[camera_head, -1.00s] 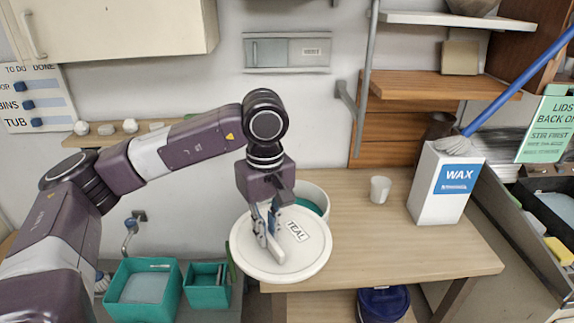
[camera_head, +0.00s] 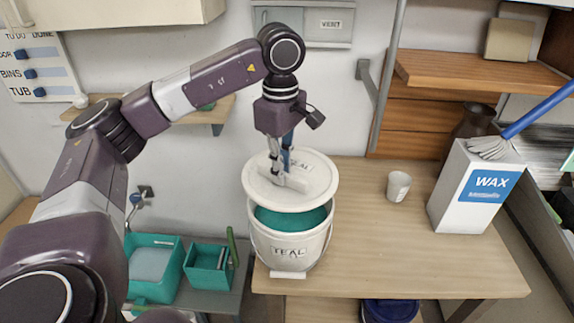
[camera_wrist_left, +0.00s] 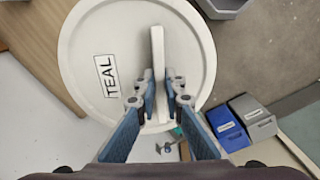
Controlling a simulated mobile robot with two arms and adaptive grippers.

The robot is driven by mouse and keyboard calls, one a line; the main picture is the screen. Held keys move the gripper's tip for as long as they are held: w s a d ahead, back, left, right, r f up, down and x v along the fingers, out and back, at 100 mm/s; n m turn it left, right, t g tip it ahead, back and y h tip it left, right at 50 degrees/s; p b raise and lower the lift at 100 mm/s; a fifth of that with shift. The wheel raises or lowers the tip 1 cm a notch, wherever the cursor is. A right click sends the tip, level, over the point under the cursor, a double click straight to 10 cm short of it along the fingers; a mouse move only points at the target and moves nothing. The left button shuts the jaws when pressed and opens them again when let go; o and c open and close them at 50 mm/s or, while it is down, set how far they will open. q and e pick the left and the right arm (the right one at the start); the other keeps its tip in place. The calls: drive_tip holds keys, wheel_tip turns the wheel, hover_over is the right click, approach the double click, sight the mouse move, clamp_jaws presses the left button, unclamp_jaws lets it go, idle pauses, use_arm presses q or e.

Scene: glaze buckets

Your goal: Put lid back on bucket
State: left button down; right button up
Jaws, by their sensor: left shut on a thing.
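A white round lid (camera_head: 322,180) labelled TEAL is held above the white bucket (camera_head: 290,245), also labelled TEAL. My left gripper (camera_head: 284,174) is shut on the bar handle on top of the lid. In the left wrist view, the fingers (camera_wrist_left: 166,95) pinch this handle (camera_wrist_left: 158,65), with the lid (camera_wrist_left: 90,45) below. The bucket stands at the table's front left, with teal glaze (camera_head: 292,218) showing in its mouth. The lid hides the back of the bucket's rim, and the front of the mouth is uncovered. My right gripper is not in view.
A small white cup (camera_head: 398,186) and a white WAX container (camera_head: 476,190) with a blue-handled brush stand to the right on the wooden table (camera_head: 400,255). Teal bins (camera_head: 155,265) sit lower left. A dark blue lidded bucket (camera_head: 390,311) is under the table.

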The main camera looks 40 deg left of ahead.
sight(283, 188)
use_arm(q)
drive_tip(key=shift+s+f+b, duration=0.15)
drive_tip(key=shift+f+b, duration=0.35)
drive_tip(key=shift+f, duration=0.4)
drive_tip(key=shift+w+f+b, duration=0.2)
drive_tip(key=shift+f+b, duration=0.1)
drive_tip(key=shift+f, duration=0.25)
wheel_tip(283, 188, down, 3)
drive_tip(key=shift+w+r+b, duration=0.1)
drive_tip(key=shift+r+b, duration=0.1)
drive_tip(key=shift+b, duration=0.75)
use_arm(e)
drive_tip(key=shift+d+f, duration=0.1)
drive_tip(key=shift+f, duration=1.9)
use_arm(q)
drive_tip(key=shift+f+b, duration=0.4)
drive_tip(key=shift+b, duration=0.05)
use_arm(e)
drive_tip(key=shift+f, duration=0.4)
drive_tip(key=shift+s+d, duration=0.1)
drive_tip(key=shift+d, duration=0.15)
use_arm(q)
drive_tip(key=shift+f+b, duration=0.45)
drive_tip(key=shift+f, duration=0.05)
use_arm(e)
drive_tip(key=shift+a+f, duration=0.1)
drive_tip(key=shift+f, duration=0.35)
